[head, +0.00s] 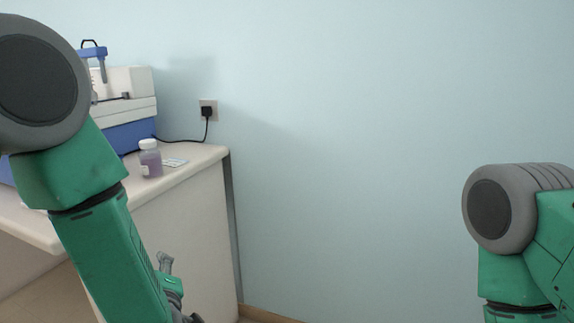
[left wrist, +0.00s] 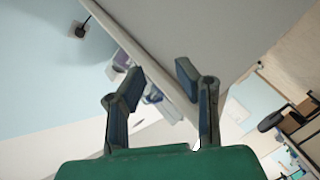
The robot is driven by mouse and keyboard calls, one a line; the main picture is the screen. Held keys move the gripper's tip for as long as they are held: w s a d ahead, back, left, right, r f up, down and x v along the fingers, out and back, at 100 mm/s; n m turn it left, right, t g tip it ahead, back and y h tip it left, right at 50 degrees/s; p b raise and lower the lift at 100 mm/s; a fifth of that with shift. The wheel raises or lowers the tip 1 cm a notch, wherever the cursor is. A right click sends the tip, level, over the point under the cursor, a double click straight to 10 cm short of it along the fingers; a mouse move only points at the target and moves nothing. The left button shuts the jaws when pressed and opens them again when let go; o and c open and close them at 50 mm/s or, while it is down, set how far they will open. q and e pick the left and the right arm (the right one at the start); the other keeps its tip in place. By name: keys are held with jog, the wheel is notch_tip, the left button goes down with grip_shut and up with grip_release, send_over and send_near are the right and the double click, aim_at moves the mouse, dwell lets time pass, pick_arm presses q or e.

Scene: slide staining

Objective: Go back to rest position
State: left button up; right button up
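My left gripper (left wrist: 159,76) is open and empty in the left wrist view, its two dark fingers apart with nothing between them. In the head view the left gripper (head: 177,291) shows only in part at the bottom, low beside the counter's side and partly behind my green left forearm. My right arm comes in at the right edge of the head view, in front of the bare wall. My right gripper is out of the picture.
A pale counter (head: 200,156) stands at the left. On it are a bottle with purple content (head: 151,163), a small white slide or card (head: 174,162) and a blue-and-white machine (head: 130,107). A plugged-in outlet (head: 208,110) is on the wall. The middle is clear.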

pick_arm(q)
jog(key=s+a+f+m+g+h+p, duration=0.2)
jog(key=s+f+m+g+h, duration=0.6)
jog(key=s+f, duration=0.8)
jog(key=s+f+m+g, duration=0.3)
jog(key=s+m, duration=0.1)
jog(key=s, duration=0.4)
jog(key=s+f+m+g, duration=0.2)
jog(key=s+f+m, duration=0.1)
jog(key=s, duration=0.6)
jog(key=shift+a+f+m+g+y+p, duration=0.3)
jog(key=shift+a+f+m+g+p, duration=0.15)
jog(key=shift+f, duration=0.15)
jog(key=shift+a, duration=0.1)
